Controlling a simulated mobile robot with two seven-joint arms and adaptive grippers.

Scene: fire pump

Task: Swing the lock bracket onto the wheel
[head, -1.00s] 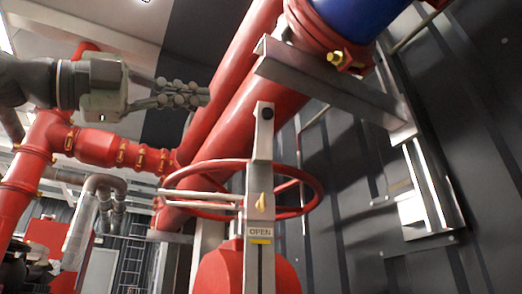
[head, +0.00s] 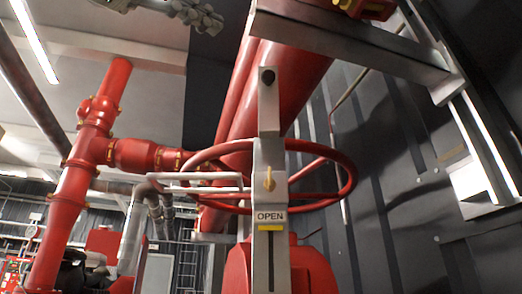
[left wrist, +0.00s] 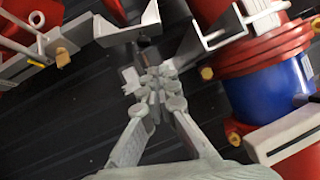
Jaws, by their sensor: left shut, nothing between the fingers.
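The red wheel (head: 345,185) sits level behind a grey upright post (head: 268,150) with an OPEN label (head: 270,217). The lock bracket, seemingly the pale U-shaped bar (head: 195,176), sticks out leftward from the post at wheel height. It crosses in front of the wheel's left rim in the head view; I cannot tell whether it touches the rim. My left gripper (head: 208,20) is at the top edge of the head view, above and left of the wheel, shut and empty. Its closed fingers (left wrist: 155,85) fill the middle of the left wrist view. My right gripper is not seen.
A steel beam (head: 345,38) crosses above the wheel to the dark wall on the right. Thick red pipes (head: 95,130) stand at left. A blue pipe section (left wrist: 270,92) lies right of my left fingers. Open air lies between gripper and wheel.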

